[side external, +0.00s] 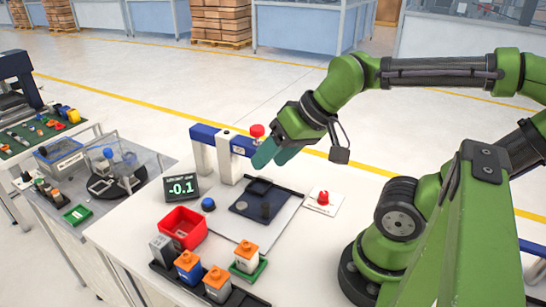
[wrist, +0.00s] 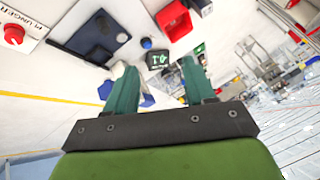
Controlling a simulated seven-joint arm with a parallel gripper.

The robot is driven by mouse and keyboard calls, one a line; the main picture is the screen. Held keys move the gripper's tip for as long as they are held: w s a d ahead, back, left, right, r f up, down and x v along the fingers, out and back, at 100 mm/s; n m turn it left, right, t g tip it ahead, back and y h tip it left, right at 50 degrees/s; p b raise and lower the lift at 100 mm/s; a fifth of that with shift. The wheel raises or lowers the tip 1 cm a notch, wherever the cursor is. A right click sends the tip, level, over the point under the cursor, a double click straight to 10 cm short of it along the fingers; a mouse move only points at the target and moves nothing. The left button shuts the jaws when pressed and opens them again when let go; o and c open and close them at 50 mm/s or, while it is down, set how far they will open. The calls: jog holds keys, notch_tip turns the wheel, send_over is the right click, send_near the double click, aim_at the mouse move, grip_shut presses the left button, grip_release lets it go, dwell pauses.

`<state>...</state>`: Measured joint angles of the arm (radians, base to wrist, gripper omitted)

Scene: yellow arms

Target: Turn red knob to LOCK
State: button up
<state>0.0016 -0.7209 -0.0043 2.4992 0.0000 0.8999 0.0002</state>
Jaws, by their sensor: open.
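A small red knob (side external: 323,198) sits on a white plate at the right edge of the work area. It also shows at the upper left of the wrist view (wrist: 14,35), where the plate's label reads "PLUNGER"; its other lettering is too small to read. A second red cap (side external: 257,130) stands at the right end of the blue beam. My gripper (side external: 272,154) is open, with green fingers beside and in front of that cap, above the table and apart from the knob on the plate. In the wrist view, the fingers (wrist: 160,74) are spread and no object is visibly held.
A blue beam (side external: 206,134) on white posts stands behind a grey plate with a dark fixture (side external: 252,200). A blue button (side external: 208,204), a red bin (side external: 183,221) and several orange-topped blocks (side external: 188,262) stand left and in front.

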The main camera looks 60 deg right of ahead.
jog(key=w+d+f+g, duration=0.3)
jog(key=d+f, duration=0.1)
jog(key=d, duration=0.1)
jog(key=n+g+h, duration=0.3)
jog(key=n+g, duration=0.4)
jog(key=g, duration=0.1)
send_over(324, 193)
jog(key=w+a, duration=0.2)
jog(key=w, duration=0.4)
notch_tip(324, 193, down, 3)
jog(key=x, duration=1.6)
jog(key=shift+d, duration=0.3)
jog(key=shift+r, duration=0.1)
grip_shut()
